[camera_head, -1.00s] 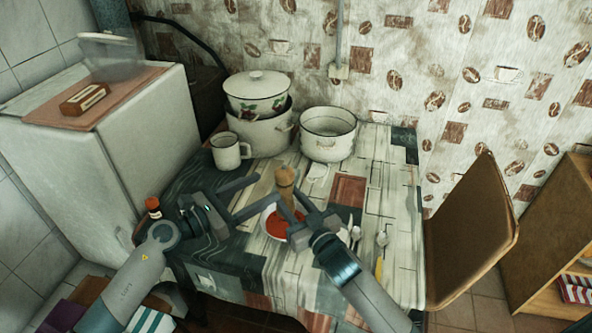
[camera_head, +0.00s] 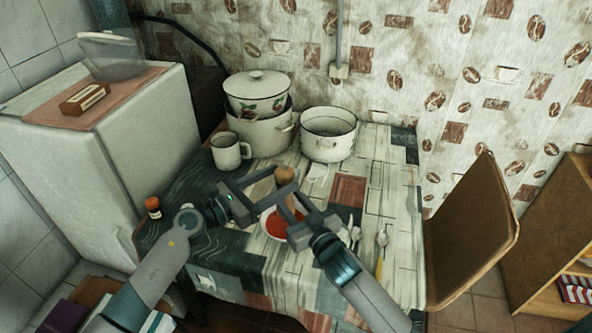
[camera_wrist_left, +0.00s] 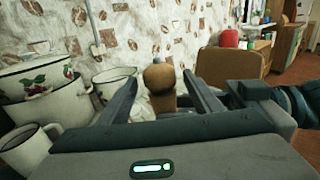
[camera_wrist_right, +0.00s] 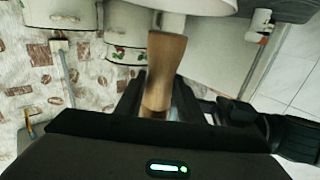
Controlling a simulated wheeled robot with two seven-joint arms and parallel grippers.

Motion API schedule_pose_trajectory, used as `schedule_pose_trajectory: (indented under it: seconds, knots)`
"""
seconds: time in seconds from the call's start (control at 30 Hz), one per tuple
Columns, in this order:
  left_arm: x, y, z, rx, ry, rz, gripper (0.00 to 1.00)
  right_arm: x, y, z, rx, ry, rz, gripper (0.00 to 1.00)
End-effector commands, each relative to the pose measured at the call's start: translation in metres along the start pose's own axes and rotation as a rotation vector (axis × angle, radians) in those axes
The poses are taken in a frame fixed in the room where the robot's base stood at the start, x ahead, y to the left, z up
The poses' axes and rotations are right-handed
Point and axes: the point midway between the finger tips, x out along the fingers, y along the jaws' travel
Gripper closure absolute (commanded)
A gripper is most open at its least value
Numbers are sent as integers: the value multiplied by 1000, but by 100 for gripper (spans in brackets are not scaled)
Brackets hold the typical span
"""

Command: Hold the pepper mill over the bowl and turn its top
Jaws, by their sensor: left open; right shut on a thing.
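The wooden pepper mill (camera_head: 285,174) stands roughly upright over the white bowl (camera_head: 265,223), which holds something red. My right gripper (camera_head: 289,207) is shut on the mill's body and comes in from the right; the body also shows in the right wrist view (camera_wrist_right: 166,62). My left gripper (camera_head: 281,182) is open, with its fingers on either side of the mill's top. In the left wrist view the rounded top (camera_wrist_left: 158,77) sits between the two fingers, with gaps on both sides. The grippers partly hide the mill and bowl.
A mug (camera_head: 227,152), a lidded pot stacked on a larger pot (camera_head: 262,136) and an open pot (camera_head: 328,146) stand at the back. A red-capped jar (camera_head: 153,207) is at the left. Spoons (camera_head: 382,239) lie right of my right gripper. A chair (camera_head: 474,232) stands at the right.

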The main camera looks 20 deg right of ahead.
Motion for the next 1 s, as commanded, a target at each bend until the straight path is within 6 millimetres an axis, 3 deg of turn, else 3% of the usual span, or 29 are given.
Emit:
schedule_pose_trajectory:
  seconds: [0.1,0.33,0.83,1.0]
  knots:
    - [22,0,1,0,-1,0,41,0,0,-1,0,2,0,92]
    - [52,0,1,-1,-1,0,41,0,0,-1,0,2,0,92]
    - [63,0,0,1,0,0,41,0,0,-1,0,2,0,92]
    - [63,0,0,1,0,0,82,0,0,-1,0,2,0,92]
